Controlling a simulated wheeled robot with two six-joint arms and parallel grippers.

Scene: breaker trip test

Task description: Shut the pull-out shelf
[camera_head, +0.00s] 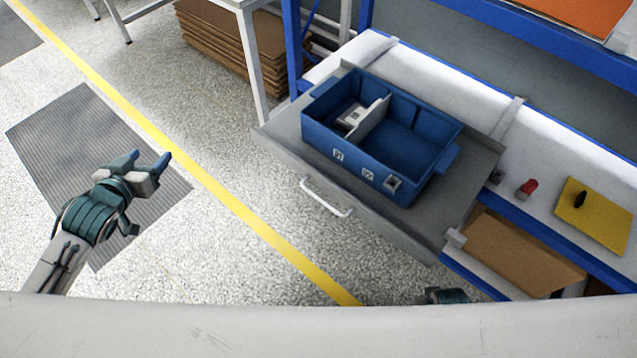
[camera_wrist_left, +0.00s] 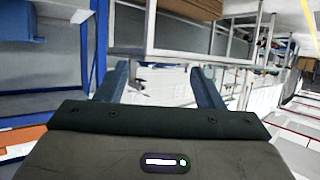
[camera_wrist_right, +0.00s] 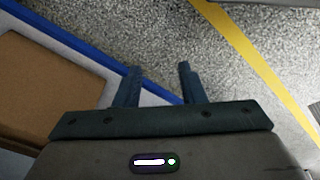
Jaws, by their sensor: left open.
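The pull-out shelf (camera_head: 283,150) is a grey tray extending from the workbench toward me, with a white bar handle (camera_head: 327,199) on its front. A blue divided bin (camera_head: 375,152) stands on it, with a pale block and an upright divider inside. My left gripper (camera_head: 147,163) is open and empty, over the floor left of the shelf and apart from the handle. Only a small part of my right gripper (camera_head: 446,296) shows at the bottom of the head view, below the shelf's near corner. In the right wrist view its fingers (camera_wrist_right: 159,72) are apart with nothing between them.
The white workbench (camera_head: 400,64) has blue edges and posts. A red-capped item (camera_head: 527,188) and a yellow plate (camera_head: 592,215) lie on it at right. A cardboard piece (camera_head: 520,253) lies below. Open floor with a yellow line (camera_head: 240,209) lies left of the shelf.

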